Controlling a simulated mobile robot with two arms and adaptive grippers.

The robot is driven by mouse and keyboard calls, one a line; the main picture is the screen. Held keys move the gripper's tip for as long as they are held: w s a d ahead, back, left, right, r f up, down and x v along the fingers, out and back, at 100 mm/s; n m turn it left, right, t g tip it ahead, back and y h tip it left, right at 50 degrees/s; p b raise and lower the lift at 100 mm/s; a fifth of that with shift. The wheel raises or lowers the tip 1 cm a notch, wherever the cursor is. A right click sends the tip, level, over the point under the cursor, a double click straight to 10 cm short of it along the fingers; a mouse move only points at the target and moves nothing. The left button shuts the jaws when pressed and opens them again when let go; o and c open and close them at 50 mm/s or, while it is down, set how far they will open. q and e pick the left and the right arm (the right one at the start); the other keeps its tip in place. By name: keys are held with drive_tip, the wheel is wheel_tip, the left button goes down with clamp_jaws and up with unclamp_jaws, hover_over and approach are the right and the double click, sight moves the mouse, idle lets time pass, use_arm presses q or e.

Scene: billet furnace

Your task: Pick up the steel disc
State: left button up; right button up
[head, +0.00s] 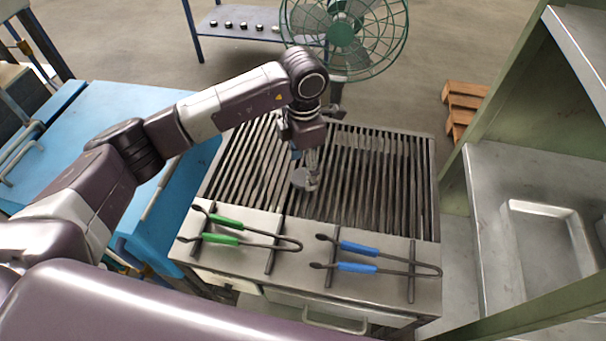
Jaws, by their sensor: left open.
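The steel disc (299,179) is a small grey round piece lying on the slatted grill top (375,185), near its middle. My left gripper (309,178) points down right at the disc, with its fingers partly covering the disc's right side. The gripper is open; whether a finger touches the disc I cannot tell. My right gripper is not in the view.
Green-handled tongs (221,239) and blue-handled tongs (358,267) lie on the grill's front ledge. A green fan (342,34) stands behind. A blue table (110,115) is at left, a metal shelf unit (490,180) at right, and a wooden pallet (463,100) on the floor.

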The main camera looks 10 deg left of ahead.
sight(303, 179)
use_arm(q)
drive_tip(key=shift+w+f, duration=0.1)
drive_tip(key=shift+f, duration=1.3)
drive_tip(key=shift+r, duration=0.1)
drive_tip(key=c, duration=1.6)
